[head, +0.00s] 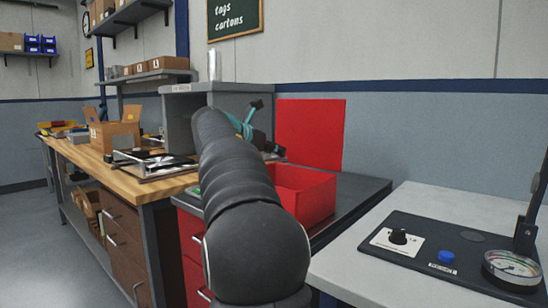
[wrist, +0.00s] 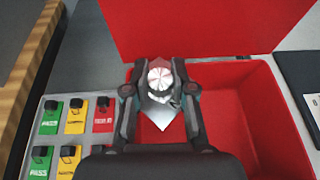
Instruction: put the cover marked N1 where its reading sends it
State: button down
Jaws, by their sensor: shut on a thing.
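My gripper (wrist: 160,92) is shut on a shiny silver metal piece, the cover (wrist: 160,82), with a round ribbed top and a pointed lower edge. No N1 mark can be read on it. In the wrist view the gripper and cover are over the open red bin (wrist: 262,112), which has a tall red panel behind it. In the head view my arm hides part of the red bin (head: 312,197), and the held cover cannot be made out.
A grey tray (wrist: 86,148) left of the bin holds green, yellow and red tags; some read PASS. In the head view, a dial gauge (head: 512,268) and blue button (head: 446,256) sit on a black panel at right. A wooden bench (head: 125,172) with a carton stands left.

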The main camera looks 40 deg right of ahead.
jog(key=shift+f, duration=0.5)
jog(key=shift+f, duration=0.35)
jog(key=shift+f, duration=0.25)
jog(key=c, duration=1)
grip_release()
jog(key=shift+r, duration=0.55)
jog(key=v, duration=1.2)
jog(key=shift+s+p, duration=0.1)
jog(key=shift+p, duration=0.2)
